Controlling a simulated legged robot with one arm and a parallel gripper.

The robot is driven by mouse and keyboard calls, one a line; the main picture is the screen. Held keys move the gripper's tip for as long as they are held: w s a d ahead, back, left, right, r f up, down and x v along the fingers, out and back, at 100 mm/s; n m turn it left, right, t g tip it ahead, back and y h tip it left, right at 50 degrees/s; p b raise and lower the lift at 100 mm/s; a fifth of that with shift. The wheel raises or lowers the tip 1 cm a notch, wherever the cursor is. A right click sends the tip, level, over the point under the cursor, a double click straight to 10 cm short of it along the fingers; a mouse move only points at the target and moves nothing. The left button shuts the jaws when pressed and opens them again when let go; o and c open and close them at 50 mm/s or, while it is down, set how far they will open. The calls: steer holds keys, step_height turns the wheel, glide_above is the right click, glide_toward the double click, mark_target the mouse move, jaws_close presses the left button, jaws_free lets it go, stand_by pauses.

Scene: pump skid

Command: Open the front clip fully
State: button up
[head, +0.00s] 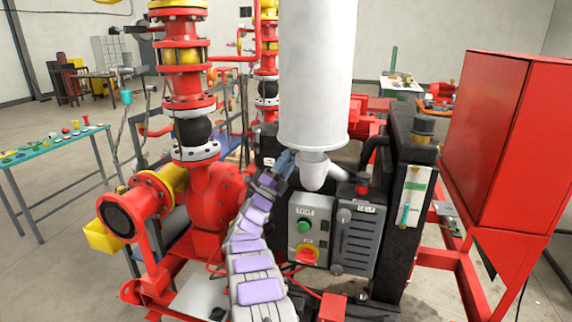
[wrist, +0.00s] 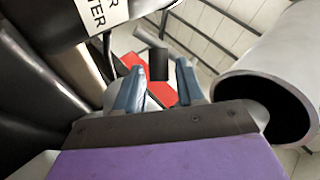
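My gripper (wrist: 160,72) shows in the wrist view with its two blue fingers apart. A small dark block (wrist: 158,63) appears in the gap between the fingertips; I cannot tell whether it is the front clip or whether a finger touches it. A black rounded housing (wrist: 70,22) with a white label ending in "TER" (wrist: 101,13) lies at the upper left, close to the left finger. In the head view my gripper (head: 285,162) is small, beside the lower end of a large white cylinder (head: 314,75) that partly hides the area. The front clip cannot be made out there.
A wide grey pipe mouth (wrist: 264,104) is close on the right in the wrist view. A control box (head: 309,232) with a green button and red-yellow switch stands right of my arm. Red pump piping (head: 212,205) is on the left, a red cabinet (head: 505,140) on the right.

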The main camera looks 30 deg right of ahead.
steer(key=shift+o, duration=0.7)
steer(key=shift+s+r, duration=0.1)
steer(key=p+v, duration=0.2)
steer(key=v, duration=1.5)
steer(key=shift+a+f, duration=0.15)
steer(key=shift+f, duration=0.1)
